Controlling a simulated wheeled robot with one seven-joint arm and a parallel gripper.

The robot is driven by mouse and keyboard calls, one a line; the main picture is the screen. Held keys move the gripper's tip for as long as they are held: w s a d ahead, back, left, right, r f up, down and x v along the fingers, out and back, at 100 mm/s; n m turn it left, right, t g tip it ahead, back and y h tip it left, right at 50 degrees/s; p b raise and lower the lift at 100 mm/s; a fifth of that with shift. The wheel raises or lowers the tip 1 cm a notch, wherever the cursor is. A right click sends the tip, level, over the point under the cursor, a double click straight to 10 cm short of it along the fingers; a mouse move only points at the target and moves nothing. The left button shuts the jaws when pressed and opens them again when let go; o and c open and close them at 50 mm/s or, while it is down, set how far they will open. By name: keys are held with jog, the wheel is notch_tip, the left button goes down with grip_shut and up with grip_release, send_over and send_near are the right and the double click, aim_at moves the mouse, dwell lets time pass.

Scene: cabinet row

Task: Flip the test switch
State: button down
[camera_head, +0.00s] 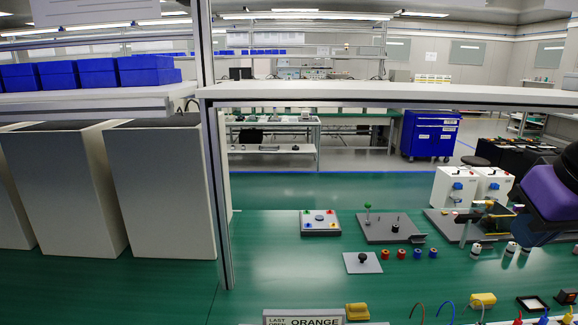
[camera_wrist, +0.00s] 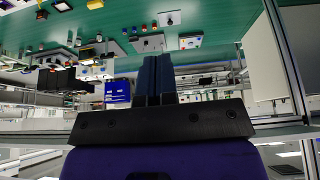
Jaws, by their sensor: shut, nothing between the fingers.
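I cannot tell for sure which item is the test switch. A grey panel (camera_head: 378,231) on the green bench carries an upright stick with a green ball (camera_head: 367,207) and a black knob (camera_head: 395,227). A small light plate with a black knob (camera_head: 362,259) lies nearer. My gripper (camera_head: 524,238), below the purple wrist, is at the right of the head view, apart from both. In the upside-down wrist view its dark fingers (camera_wrist: 157,72) are together and empty.
A plate with coloured buttons (camera_head: 320,223) and several red and blue cylinders (camera_head: 403,253) lie on the bench. White boxes (camera_head: 448,190) stand behind, right. A shelf post (camera_head: 216,200) and overhead shelf (camera_head: 400,94) frame the bench. The bench's left middle is clear.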

jog(key=shift+s+r, duration=0.2)
jog(key=shift+s, duration=0.6)
jog(key=shift+w, duration=0.1)
